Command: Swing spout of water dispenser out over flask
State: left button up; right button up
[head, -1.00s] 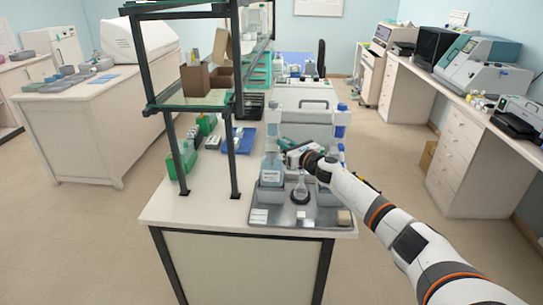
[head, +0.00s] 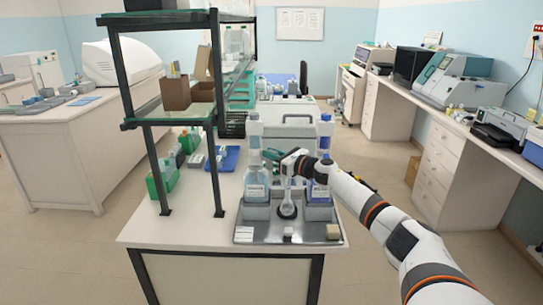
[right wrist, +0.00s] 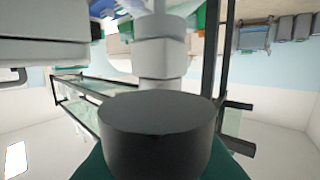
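A small clear flask (head: 287,207) stands on a dark ring in the metal tray (head: 270,233) in the head view. A labelled clear bottle (head: 256,186) is left of it and a bluish bottle (head: 318,193) is right of it. Two tall blue-capped containers (head: 254,131) (head: 325,133) stand behind. I cannot tell which of these is the water dispenser, and its spout is not distinct. My right gripper (head: 273,156), with teal fingers, is above and behind the flask, between the containers. Its fingertips are too small to read. My left gripper is not in view.
A black-framed glass shelf (head: 170,115) rises on the left of the bench. A blue tray (head: 228,158) and green racks (head: 163,178) are under and beside it. A large white box-like unit (head: 285,108) stands behind the containers. The bench front (head: 170,231) is bare.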

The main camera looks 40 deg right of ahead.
aim_at(272, 151)
jog(key=o, duration=0.4)
notch_tip(272, 151, up, 10)
dwell(0.4)
jog(key=shift+c, duration=0.7)
